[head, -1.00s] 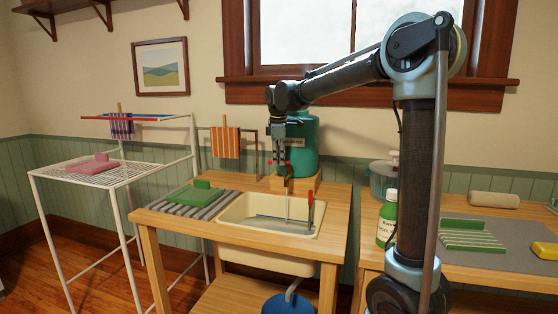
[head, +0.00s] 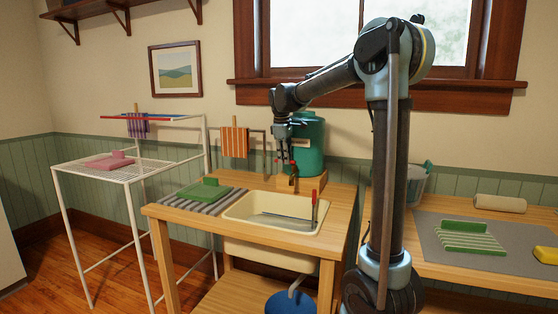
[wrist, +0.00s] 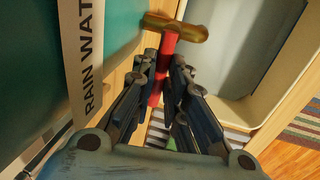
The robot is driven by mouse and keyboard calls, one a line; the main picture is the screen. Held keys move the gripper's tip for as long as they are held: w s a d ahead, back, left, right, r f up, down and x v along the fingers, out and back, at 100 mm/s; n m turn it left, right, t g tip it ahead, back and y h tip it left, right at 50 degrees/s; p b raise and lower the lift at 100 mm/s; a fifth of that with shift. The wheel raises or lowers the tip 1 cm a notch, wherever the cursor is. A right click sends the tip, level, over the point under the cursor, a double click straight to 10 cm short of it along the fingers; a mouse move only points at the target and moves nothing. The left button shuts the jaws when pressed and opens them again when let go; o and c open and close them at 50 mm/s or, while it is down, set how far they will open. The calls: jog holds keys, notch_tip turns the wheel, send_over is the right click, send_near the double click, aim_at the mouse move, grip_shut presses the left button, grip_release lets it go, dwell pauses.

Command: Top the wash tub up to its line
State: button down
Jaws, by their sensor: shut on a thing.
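The cream wash tub (head: 245,238) is set into the wooden washstand. Greyish water seems to show low inside it, with a bluish line along the inner wall; the exact level is too small to tell. The green rain water tank (head: 312,150) stands behind it. My gripper (head: 284,162) is at the tank's front, above the tub's back edge. In the wrist view my gripper (wrist: 163,75) is shut on the red tap lever (wrist: 167,52), which has a brass end. The tub's rim and grey inside (wrist: 245,75) lie right of it. No stream shows under the tap now.
An upright red-topped piece (head: 315,198) stands at the tub's right side. A green block (head: 205,190) lies on the ribbed drainer to the left. A blue bucket (head: 290,302) is below. A white drying rack (head: 125,172) stands left; another bench (head: 430,258) is right.

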jog(key=shift+w, duration=0.1)
jog(key=c, duration=1.6)
grip_release()
notch_tip(320, 180, up, 12)
jog(key=s, duration=0.2)
jog(key=shift+a+f, duration=0.15)
jog(key=shift+a, duration=0.2)
jog(key=shift+s, duration=0.1)
